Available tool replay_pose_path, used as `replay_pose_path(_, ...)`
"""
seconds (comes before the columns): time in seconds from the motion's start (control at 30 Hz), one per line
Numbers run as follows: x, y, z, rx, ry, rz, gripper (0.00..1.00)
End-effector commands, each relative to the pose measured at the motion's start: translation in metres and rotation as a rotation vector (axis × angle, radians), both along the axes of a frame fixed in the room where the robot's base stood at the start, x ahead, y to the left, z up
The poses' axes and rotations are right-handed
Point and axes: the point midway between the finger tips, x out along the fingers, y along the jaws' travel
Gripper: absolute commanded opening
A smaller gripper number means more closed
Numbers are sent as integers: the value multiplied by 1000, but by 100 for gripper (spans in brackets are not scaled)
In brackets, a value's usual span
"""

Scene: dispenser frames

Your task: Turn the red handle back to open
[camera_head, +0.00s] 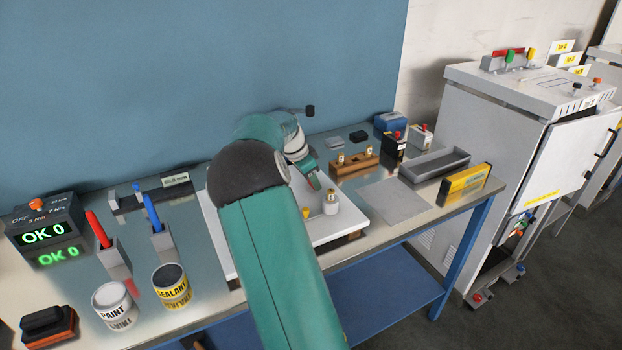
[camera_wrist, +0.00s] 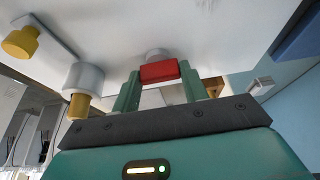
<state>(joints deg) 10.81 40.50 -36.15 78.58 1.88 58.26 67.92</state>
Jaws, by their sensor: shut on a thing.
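The red handle (camera_wrist: 158,71) is a small red block on a pale round mount in the wrist view. My gripper (camera_wrist: 160,76) has its two green fingers on either side of the handle and is shut on it. In the head view my gripper (camera_head: 314,179) reaches down over the white dispenser plate (camera_head: 345,222) on the bench. The handle is hidden behind my arm and fingers there. How far the handle is turned is hard to tell.
A grey cylinder with a yellow end (camera_wrist: 82,88) stands left of my fingers, with a yellow knob (camera_wrist: 20,42) beyond it. A wooden block with brass fittings (camera_head: 354,164) stands behind the plate. A sealant can (camera_head: 171,287) and a paint can (camera_head: 115,305) stand front left.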

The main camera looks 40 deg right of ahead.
Motion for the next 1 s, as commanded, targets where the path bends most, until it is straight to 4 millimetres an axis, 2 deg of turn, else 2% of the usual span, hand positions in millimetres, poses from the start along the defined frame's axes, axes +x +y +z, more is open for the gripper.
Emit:
replay_pose_path(0.53, 1, 0, 0, 0, -2, -27, 21)
replay_pose_path(0.57, 1, 0, 0, 0, -2, -27, 50)
replay_pose_path(0.63, 1, 0, 0, 0, -2, -27, 63)
replay_pose_path(0.67, 1, 0, 0, 0, -2, -27, 65)
replay_pose_path(1.0, 1, 1, 3, 1, -1, -26, 65)
